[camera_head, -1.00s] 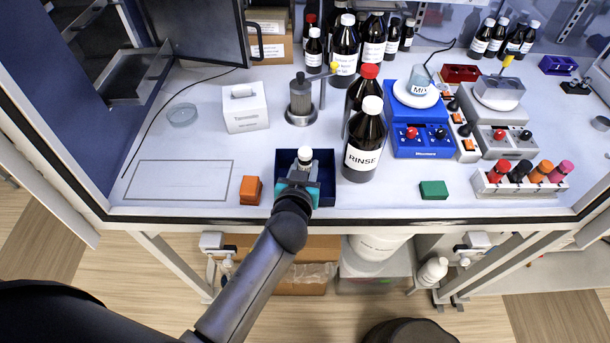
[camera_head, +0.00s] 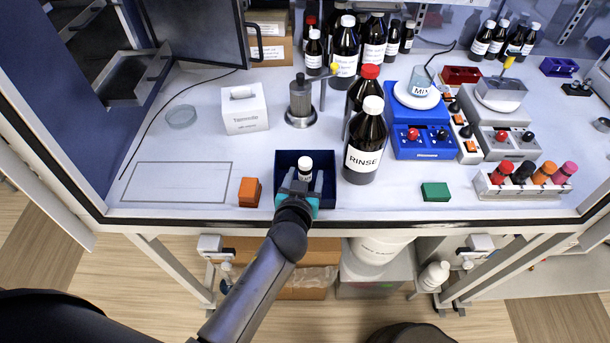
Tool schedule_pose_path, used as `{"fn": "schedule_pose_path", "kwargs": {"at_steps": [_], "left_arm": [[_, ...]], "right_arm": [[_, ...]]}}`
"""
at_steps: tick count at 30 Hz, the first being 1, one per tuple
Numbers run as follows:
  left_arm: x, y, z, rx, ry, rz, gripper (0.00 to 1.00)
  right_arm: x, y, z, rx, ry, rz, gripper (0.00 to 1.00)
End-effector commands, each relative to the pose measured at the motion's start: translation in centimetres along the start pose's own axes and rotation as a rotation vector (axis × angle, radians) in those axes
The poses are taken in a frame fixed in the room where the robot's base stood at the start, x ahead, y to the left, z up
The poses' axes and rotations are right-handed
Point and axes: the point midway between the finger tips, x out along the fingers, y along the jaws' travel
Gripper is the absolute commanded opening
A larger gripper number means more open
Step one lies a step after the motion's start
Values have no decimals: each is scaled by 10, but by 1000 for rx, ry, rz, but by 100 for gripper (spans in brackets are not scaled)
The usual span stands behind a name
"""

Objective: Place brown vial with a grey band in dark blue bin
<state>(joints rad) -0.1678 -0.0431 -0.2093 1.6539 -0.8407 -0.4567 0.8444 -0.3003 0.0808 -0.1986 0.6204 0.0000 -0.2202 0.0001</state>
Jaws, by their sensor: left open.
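A small vial with a white cap (camera_head: 305,164) and a pale label stands upright inside the dark blue bin (camera_head: 325,160) at the front middle of the bench. The vial's lower part is hidden by my gripper, so its brown glass and grey band are hard to make out. My left gripper (camera_head: 304,184) is open at the front of the bin, its two fingers spread on either side of the vial. My right gripper is not in view.
An orange block (camera_head: 250,192) lies just left of the bin. The tall brown RINSE bottle (camera_head: 364,145) stands close on its right. A green block (camera_head: 435,191) and a rack of coloured-cap tubes (camera_head: 530,183) are further right. An outlined bare area (camera_head: 177,182) is at left.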

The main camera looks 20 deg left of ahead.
Motion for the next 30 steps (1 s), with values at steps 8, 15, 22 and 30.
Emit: {"fn": "schedule_pose_path", "kwargs": {"at_steps": [8, 15, 22, 30], "left_arm": [[-3, 0, -5, 1, 0, 0, 66], [-38, 0, -2, -2, -2, -1, 66], [-77, 0, -2, -3, -2, 0, 66], [-110, 0, -3, -1, 0, 0, 66]], "right_arm": [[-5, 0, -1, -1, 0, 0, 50], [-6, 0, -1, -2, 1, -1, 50], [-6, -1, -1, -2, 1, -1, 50], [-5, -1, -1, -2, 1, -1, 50]]}}
